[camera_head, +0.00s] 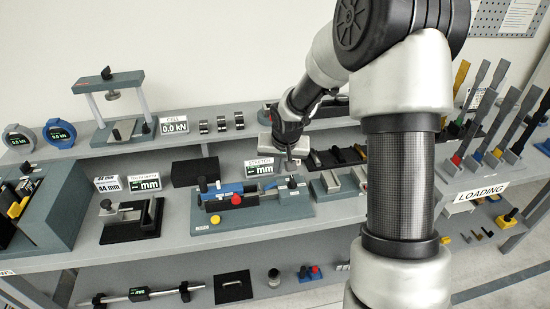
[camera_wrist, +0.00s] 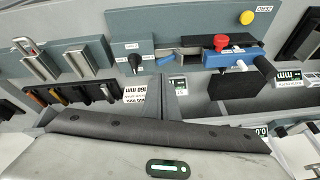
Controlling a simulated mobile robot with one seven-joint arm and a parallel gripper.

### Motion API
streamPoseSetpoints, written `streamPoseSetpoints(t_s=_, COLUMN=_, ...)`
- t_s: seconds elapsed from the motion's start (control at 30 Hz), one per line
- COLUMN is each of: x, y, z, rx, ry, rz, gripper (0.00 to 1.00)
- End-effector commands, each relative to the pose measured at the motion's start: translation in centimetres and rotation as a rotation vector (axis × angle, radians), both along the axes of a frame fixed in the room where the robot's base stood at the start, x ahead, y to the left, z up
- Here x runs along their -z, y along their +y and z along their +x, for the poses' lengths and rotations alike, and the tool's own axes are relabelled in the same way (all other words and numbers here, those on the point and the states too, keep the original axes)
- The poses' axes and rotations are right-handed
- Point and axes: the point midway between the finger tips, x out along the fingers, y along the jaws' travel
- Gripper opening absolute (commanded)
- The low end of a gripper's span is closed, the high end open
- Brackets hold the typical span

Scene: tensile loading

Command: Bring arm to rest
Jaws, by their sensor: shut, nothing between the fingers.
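My gripper (camera_head: 290,158) shows in the head view at the end of my arm, which reaches in from the right. It is above the bench, just behind the right part of a grey-green fixture (camera_head: 262,210) with a red knob and a blue block. In the wrist view, the fingers of my gripper (camera_wrist: 168,90) point toward the fixture (camera_wrist: 180,20) and are together, with nothing between them. The fingertips look apart from the fixture, though the exact gap cannot be told.
A small press frame (camera_head: 112,105) and round gauges (camera_head: 59,133) stand on the upper shelf at left. A black micrometer stand (camera_head: 130,220) is left of the fixture. Upright specimens (camera_head: 488,125) stand at right behind a LOADING sign (camera_head: 482,192). Bare shelf lies in front of the fixture.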

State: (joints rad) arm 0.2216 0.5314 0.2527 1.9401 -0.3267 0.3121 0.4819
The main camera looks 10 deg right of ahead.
Motion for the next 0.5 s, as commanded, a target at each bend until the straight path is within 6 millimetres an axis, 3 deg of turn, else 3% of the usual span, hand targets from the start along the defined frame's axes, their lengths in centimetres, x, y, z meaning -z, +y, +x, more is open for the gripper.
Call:
streamPoseSetpoints(t_s=0.13, x=-0.2, y=0.0, z=0.0, rx=0.0, ry=-0.001, rz=-0.001, gripper=0.0)
streamPoseSetpoints(t_s=0.23, x=-1.7, y=-0.2, z=-0.5, rx=-0.009, ry=-0.007, rz=-0.018, gripper=0.0)
streamPoseSetpoints(t_s=0.37, x=-6.5, y=-0.7, z=-2.9, rx=-0.028, ry=-0.021, rz=-0.071, gripper=0.0)
streamPoseSetpoints(t_s=0.5, x=-12.8, y=-1.2, z=-7.7, rx=-0.053, ry=-0.037, rz=-0.129, gripper=0.0)
